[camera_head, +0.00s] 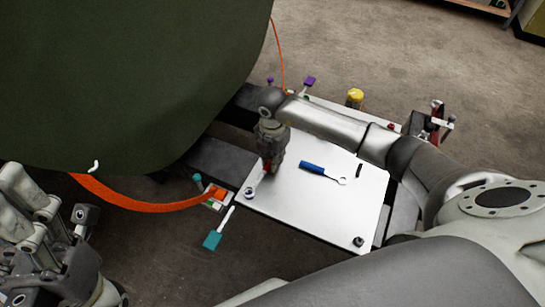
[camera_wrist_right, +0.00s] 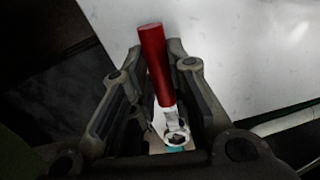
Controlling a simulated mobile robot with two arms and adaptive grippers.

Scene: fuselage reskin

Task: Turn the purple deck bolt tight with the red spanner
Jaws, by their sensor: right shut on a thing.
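My right gripper (camera_head: 268,165) is shut on the red spanner and points down over the left part of the white plate. The spanner's red handle (camera_wrist_right: 153,62) runs up between the fingers in the right wrist view, with its metal head (camera_wrist_right: 177,138) at the lower end. In the head view the head lies close to a dark bolt (camera_head: 248,192) at the plate's left corner; I cannot tell whether it is seated on it. No purple shows on this bolt. Two purple pieces (camera_head: 309,82) (camera_head: 270,80) stand beyond the plate. My left gripper (camera_head: 50,200) is at the lower left, its jaw opening unclear.
A blue spanner (camera_head: 312,168) lies on the white plate (camera_head: 310,215). Another dark bolt (camera_head: 358,241) is at its near right corner. An orange strap (camera_head: 140,202) and a teal-ended tool (camera_head: 212,240) are on the left. The green fuselage skin (camera_head: 130,80) hangs at upper left. A yellow-topped item (camera_head: 355,96) stands behind.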

